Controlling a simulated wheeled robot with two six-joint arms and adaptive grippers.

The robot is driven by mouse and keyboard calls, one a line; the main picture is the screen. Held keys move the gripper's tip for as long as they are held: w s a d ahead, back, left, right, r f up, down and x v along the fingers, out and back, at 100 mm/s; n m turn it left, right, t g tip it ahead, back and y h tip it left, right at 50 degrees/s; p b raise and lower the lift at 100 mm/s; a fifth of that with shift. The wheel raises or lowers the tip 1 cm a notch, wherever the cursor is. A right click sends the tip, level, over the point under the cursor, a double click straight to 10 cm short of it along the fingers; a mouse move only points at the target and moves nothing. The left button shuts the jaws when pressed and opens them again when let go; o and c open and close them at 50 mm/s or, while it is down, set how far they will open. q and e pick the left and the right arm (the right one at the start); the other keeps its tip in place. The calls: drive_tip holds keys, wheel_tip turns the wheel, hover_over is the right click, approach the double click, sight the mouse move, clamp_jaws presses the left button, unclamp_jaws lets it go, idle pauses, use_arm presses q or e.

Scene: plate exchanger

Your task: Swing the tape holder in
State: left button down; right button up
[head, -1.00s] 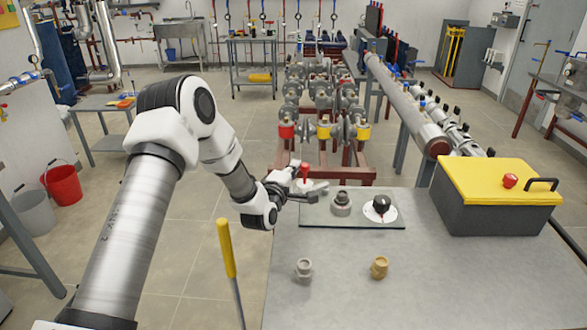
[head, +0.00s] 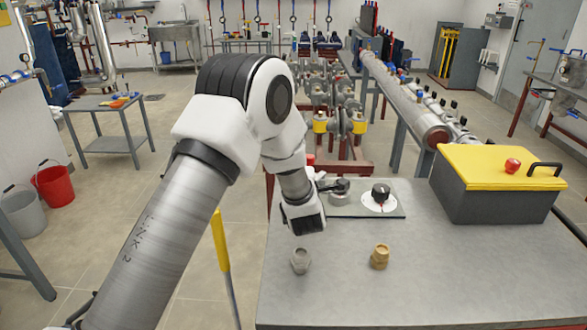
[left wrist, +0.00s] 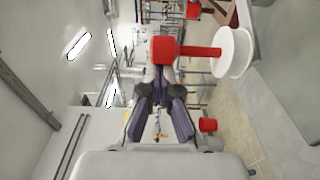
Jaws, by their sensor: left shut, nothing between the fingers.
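A red-handled piece with a white round base (left wrist: 235,53) shows in the left wrist view. Its red block (left wrist: 165,49) and stem lie just beyond my fingertips. I cannot tell for certain whether it is the tape holder. In the head view only a bit of red (head: 308,160) shows behind my left arm. My left gripper (head: 340,186) is shut and empty, low over the dark plate (head: 391,211) by the grey fitting there. It also shows in the left wrist view (left wrist: 160,78). I cannot tell whether it touches anything. My right gripper is out of view.
A black knob on a white dial (head: 380,197) stands right of my gripper. A grey fitting (head: 300,261) and a brass fitting (head: 380,257) stand on the bench (head: 440,285). A yellow-lidded box (head: 500,185) fills the back right. The front of the bench is clear.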

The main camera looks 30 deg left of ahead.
sight(313, 162)
use_arm(q)
drive_tip(key=d+b, duration=0.1)
drive_tip(key=d, duration=0.1)
drive_tip(key=d+n+y+b, duration=0.1)
drive_tip(key=d+b, duration=0.1)
drive_tip(key=shift+w+f+g, duration=0.1)
drive_tip(key=shift+w+g, duration=0.1)
drive_tip(key=shift+g, duration=0.2)
drive_tip(key=shift+w+d+b, duration=0.15)
drive_tip(key=shift+d+b, duration=0.35)
drive_tip(key=shift+b, duration=0.05)
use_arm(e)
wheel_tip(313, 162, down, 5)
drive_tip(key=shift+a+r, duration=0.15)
use_arm(q)
drive_tip(key=shift+w+d, duration=0.1)
drive_tip(key=shift+d, duration=0.1)
